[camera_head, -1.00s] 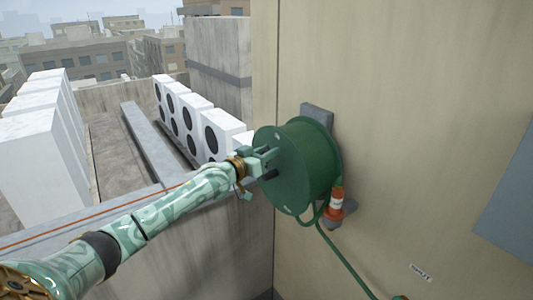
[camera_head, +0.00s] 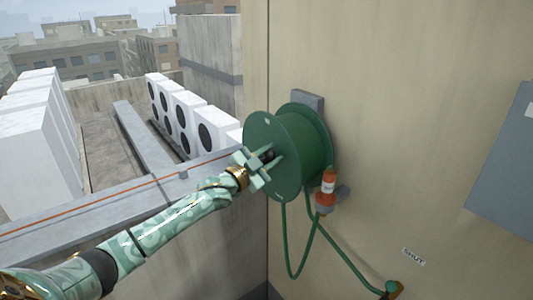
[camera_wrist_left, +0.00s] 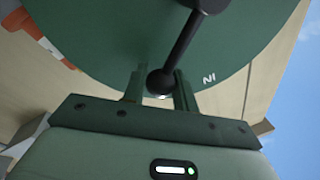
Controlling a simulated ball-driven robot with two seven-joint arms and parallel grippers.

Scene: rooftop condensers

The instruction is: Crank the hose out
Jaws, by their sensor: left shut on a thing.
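A green hose reel (camera_head: 287,170) is mounted on the beige wall, its round side plate facing my left arm. My left gripper (camera_head: 266,160) is at that plate, shut on the dark crank handle. In the left wrist view the black crank (camera_wrist_left: 185,38) ends in a round knob (camera_wrist_left: 158,82) between the two fingers (camera_wrist_left: 159,92). My right gripper is out of view.
An orange and white nozzle-like piece (camera_head: 328,186) sits on a grey bracket beside the reel. A "SHUT" label (camera_head: 413,256) is on the wall. A grey panel (camera_head: 505,170) is at right. White condensers (camera_head: 180,112) stand beyond the parapet (camera_head: 100,212).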

